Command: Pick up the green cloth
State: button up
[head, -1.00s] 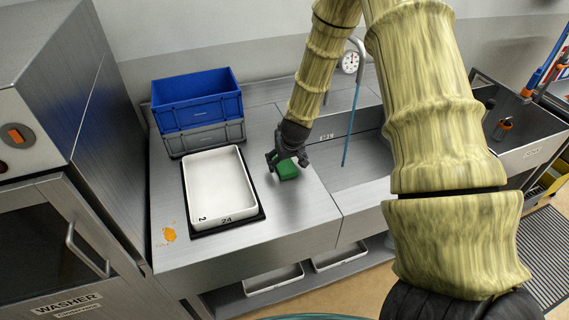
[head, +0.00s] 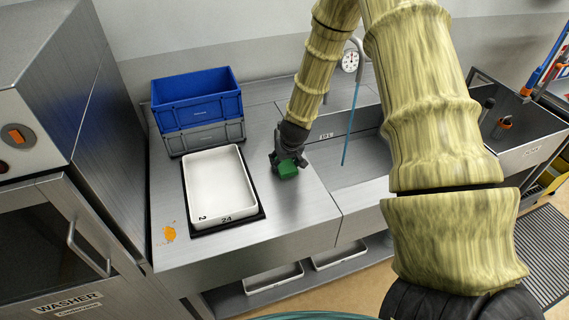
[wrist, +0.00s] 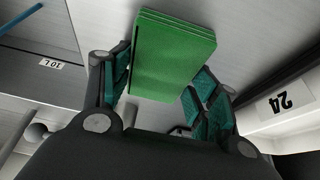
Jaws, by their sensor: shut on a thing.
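The green cloth (head: 287,169) is a small folded block at the steel counter, right of the white tray. In the wrist view the cloth (wrist: 172,55) shows its stacked folds and sits between the two finger pads. My gripper (head: 286,160) points down over the counter and is shut on the cloth, with a finger on each side. In the wrist view my gripper (wrist: 165,85) has teal pads. I cannot tell whether the cloth still touches the counter.
The white tray (head: 240,196), marked 24, lies left of my gripper on a black base. A blue crate (head: 197,107) stands on a grey crate (head: 206,139) behind it. A sink (head: 355,160) is to the right.

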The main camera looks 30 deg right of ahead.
aim_at(286, 164)
jog(key=shift+r+b, duration=1)
jog(key=shift+r, duration=0.5)
jog(key=shift+s+r, duration=0.15)
jog(key=shift+s, duration=0.15)
jog(key=s+d+b, duration=0.1)
jog(key=s, duration=0.3)
jog(key=s+d+r+b, duration=0.1)
jog(key=s+b, duration=0.1)
jog(key=s, duration=0.3)
jog(key=s+d+b, duration=0.1)
jog(key=s+b, duration=0.1)
jog(key=s, duration=0.2)
jog(key=shift+s+d+r, duration=0.35)
jog(key=shift+s+d, duration=0.05)
jog(key=shift+s, duration=0.6)
jog(key=shift+o, duration=0.5)
jog(key=shift+c, duration=0.4)
